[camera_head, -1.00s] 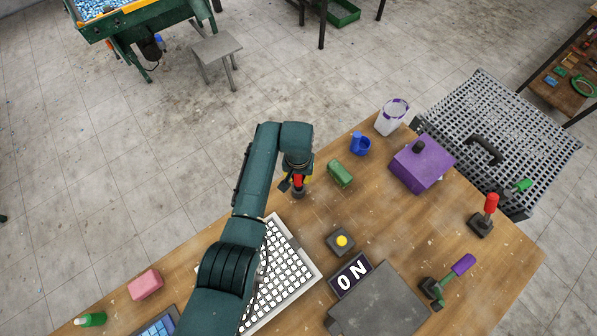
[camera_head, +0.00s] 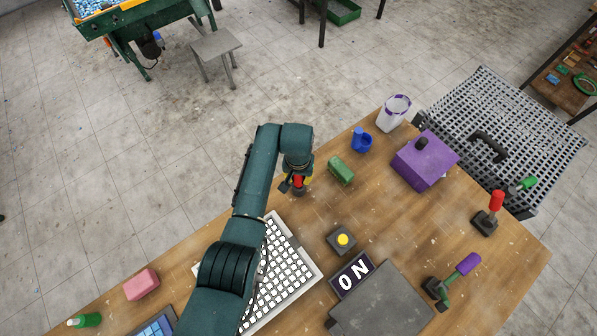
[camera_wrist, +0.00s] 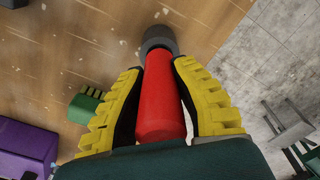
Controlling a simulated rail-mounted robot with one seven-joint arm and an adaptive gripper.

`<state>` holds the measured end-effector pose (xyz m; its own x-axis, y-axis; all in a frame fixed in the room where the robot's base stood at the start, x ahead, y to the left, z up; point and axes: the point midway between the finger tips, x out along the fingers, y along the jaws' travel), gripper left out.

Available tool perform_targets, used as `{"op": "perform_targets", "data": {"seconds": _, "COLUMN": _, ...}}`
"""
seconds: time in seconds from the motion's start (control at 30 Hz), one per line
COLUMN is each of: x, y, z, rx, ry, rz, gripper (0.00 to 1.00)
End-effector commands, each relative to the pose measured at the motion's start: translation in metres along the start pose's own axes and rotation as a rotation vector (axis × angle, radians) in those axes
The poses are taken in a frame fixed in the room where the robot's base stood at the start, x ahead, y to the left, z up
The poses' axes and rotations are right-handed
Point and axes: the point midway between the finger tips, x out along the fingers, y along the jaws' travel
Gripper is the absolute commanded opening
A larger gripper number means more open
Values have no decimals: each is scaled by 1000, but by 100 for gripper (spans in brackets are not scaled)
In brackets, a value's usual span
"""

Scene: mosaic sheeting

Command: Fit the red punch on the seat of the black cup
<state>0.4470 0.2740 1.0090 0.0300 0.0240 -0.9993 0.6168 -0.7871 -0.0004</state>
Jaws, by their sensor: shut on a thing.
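My gripper (camera_head: 297,181) is low over the wooden table near its far edge. In the wrist view my gripper (camera_wrist: 160,95) has its yellow ribbed fingers shut on the red punch (camera_wrist: 160,100), one on each side. The red punch shows only in part in the head view (camera_head: 299,181). The black cup (camera_wrist: 159,37), dark grey here, is at the far end of the punch. In the head view the cup (camera_head: 299,191) shows just below the punch. The punch's tip and the cup's seat are hidden, so I cannot tell how deep the tip sits.
A green block (camera_head: 341,170) stands close to the right of my gripper, with a blue cup (camera_head: 362,141) and a purple box (camera_head: 425,162) beyond. A white grid tray (camera_head: 290,275) lies nearer. A yellow-button box (camera_head: 342,240) stands right of the tray.

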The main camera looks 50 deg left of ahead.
Motion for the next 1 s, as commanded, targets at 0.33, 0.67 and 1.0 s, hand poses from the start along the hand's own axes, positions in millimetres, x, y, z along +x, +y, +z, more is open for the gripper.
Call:
{"op": "perform_targets", "data": {"seconds": 0.33, "x": 11, "y": 0, "z": 0, "rx": 0, "ry": 1, "rz": 0, "gripper": 0}}
{"op": "perform_targets", "data": {"seconds": 0.67, "x": 14, "y": 0, "z": 0, "rx": 0, "ry": 0, "rz": 0, "gripper": 0}}
{"op": "perform_targets", "data": {"seconds": 1.0, "x": 14, "y": 0, "z": 1, "rx": 0, "ry": 0, "rz": 0, "gripper": 52}}
